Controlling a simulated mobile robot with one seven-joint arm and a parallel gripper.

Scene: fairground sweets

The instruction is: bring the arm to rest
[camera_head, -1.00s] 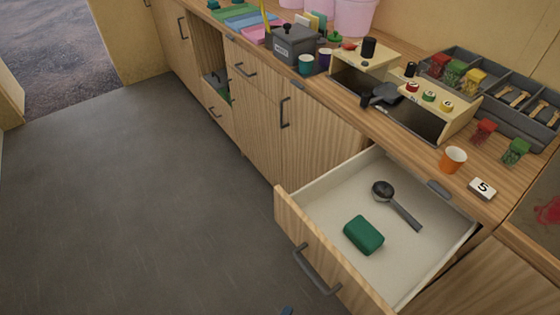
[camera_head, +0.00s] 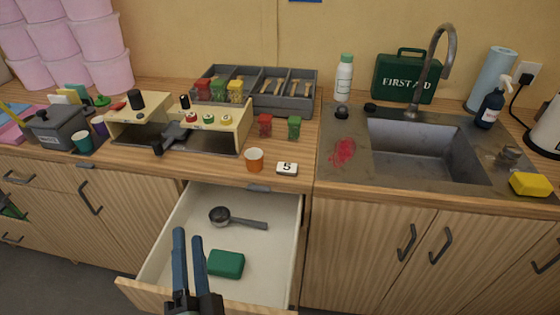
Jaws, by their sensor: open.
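My gripper (camera_head: 187,238) shows at the bottom of the head view, in front of the open drawer (camera_head: 287,225). Its two dark blue fingers point up and stand apart, with nothing between them. Its body hides part of the drawer's front and floor. In the drawer lie a dark scoop (camera_head: 238,218) and a green box-shaped item (camera_head: 226,264). The gripper appears just left of the green item; I cannot tell how high above the drawer it is.
Pink tubs (camera_head: 97,55) stand at the left. The drawer juts out from the cabinets.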

